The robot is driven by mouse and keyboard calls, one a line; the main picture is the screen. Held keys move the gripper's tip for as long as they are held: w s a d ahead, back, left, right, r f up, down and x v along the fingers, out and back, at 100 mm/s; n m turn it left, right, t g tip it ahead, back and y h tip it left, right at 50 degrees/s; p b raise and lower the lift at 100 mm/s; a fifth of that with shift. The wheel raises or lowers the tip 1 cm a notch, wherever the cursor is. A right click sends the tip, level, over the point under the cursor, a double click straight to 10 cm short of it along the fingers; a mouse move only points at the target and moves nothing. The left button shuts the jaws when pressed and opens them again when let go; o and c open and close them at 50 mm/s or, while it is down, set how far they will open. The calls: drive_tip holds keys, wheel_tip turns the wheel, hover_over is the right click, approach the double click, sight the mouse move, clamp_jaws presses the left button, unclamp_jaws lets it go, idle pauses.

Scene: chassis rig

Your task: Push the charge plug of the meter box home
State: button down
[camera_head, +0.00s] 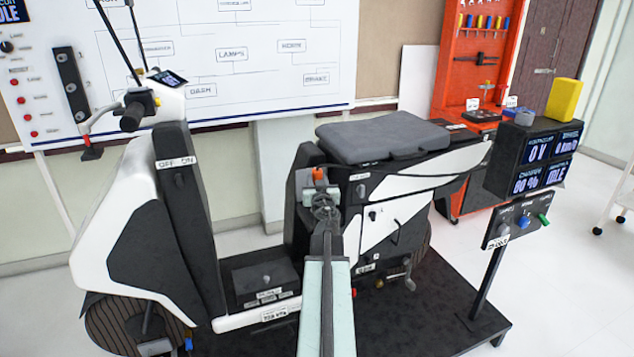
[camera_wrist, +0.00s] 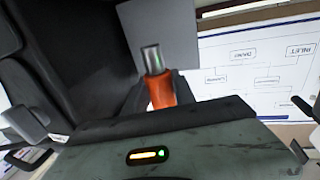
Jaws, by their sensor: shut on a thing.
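The meter box (camera_head: 540,155) stands on a post at the right in the head view. Its screens read 0 V, 0 km/h, 00 % and IDLE. My gripper (camera_head: 320,192) is in front of the scooter's seat column, well left of the meter box. It is shut on an orange piece (camera_head: 318,173). In the wrist view, the orange piece (camera_wrist: 161,91) has a grey metal end (camera_wrist: 151,58). The fingertips are partly hidden.
The white and black scooter (camera_head: 395,215) with its grey seat (camera_head: 380,140) stands on a dark platform (camera_head: 400,315). A yellow block (camera_head: 564,100) sits on the meter box. A red tool cabinet (camera_head: 475,65) is behind. Open floor lies at the right.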

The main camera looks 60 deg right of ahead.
drive_tip(key=shift+f+b, duration=2.9)
drive_tip(key=shift+f, duration=0.05)
drive_tip(key=shift+f, duration=0.1)
drive_tip(key=shift+f+b, duration=0.35)
drive_tip(key=shift+b, duration=0.1)
drive_tip(key=shift+f+b, duration=1.65)
drive_tip(key=c, duration=0.9)
unclamp_jaws()
drive_tip(key=shift+r, duration=0.1)
drive_tip(key=shift+c, duration=0.2)
